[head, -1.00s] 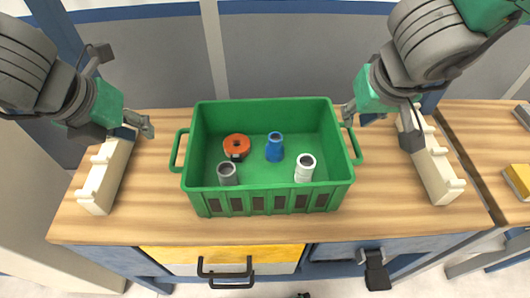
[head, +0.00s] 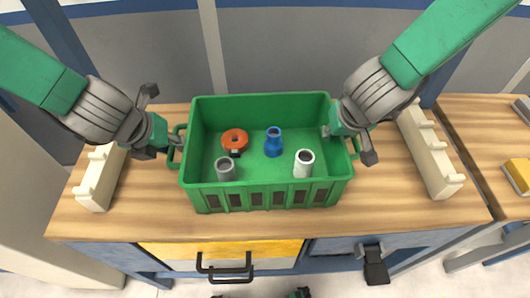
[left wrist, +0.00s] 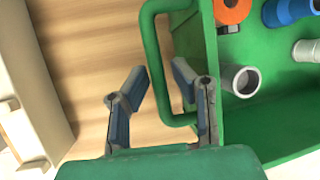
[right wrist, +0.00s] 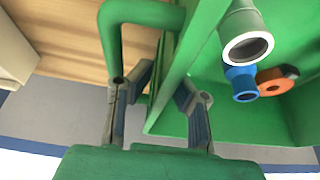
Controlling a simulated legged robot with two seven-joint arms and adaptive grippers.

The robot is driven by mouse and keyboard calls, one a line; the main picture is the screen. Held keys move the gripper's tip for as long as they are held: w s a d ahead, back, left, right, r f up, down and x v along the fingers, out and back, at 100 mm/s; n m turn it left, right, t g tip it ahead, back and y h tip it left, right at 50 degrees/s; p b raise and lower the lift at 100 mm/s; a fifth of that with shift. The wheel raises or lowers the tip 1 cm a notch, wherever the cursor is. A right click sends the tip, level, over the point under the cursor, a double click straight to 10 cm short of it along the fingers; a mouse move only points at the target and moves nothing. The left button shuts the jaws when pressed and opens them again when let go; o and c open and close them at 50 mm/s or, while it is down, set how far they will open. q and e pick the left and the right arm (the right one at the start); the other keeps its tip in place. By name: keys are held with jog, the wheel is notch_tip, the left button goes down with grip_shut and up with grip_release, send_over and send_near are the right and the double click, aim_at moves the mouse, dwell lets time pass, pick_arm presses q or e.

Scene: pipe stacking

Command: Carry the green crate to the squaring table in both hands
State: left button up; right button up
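The green crate (head: 266,188) stands on a wooden bench (head: 150,222), with a loop handle at each end. It holds an orange ring-shaped part (head: 235,138), a blue fitting (head: 273,142), a grey pipe piece (head: 225,170) and a white one (head: 303,164). My left gripper (head: 172,146) is at the left handle (left wrist: 150,55). In the left wrist view its fingers (left wrist: 158,70) are apart, on either side of the handle bar. My right gripper (head: 336,130) is at the crate's right end. In the right wrist view its fingers (right wrist: 162,70) are apart, with the crate wall between them; the right handle (right wrist: 110,40) lies beside them.
A cream notched rack stands on the bench at the left (head: 100,180) and another at the right (head: 430,155). A second wooden table (head: 480,130) with yellow-topped blocks (head: 517,174) stands at the right, past a narrow gap. Drawers with dark handles (head: 225,265) are below the bench.

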pick_arm(q)
jog(key=shift+w+d+f, duration=0.1)
jog(key=shift+w+f, duration=0.05)
jog(key=shift+f, duration=0.3)
pick_arm(e)
jog(key=shift+w+f, duration=0.15)
jog(key=shift+f, duration=0.3)
jog(key=shift+a, duration=0.15)
pick_arm(q)
jog(key=shift+a, duration=0.2)
grip_shut()
pick_arm(e)
grip_shut()
pick_arm(q)
jog(key=shift+d, duration=0.1)
pick_arm(e)
jog(key=shift+r, duration=0.1)
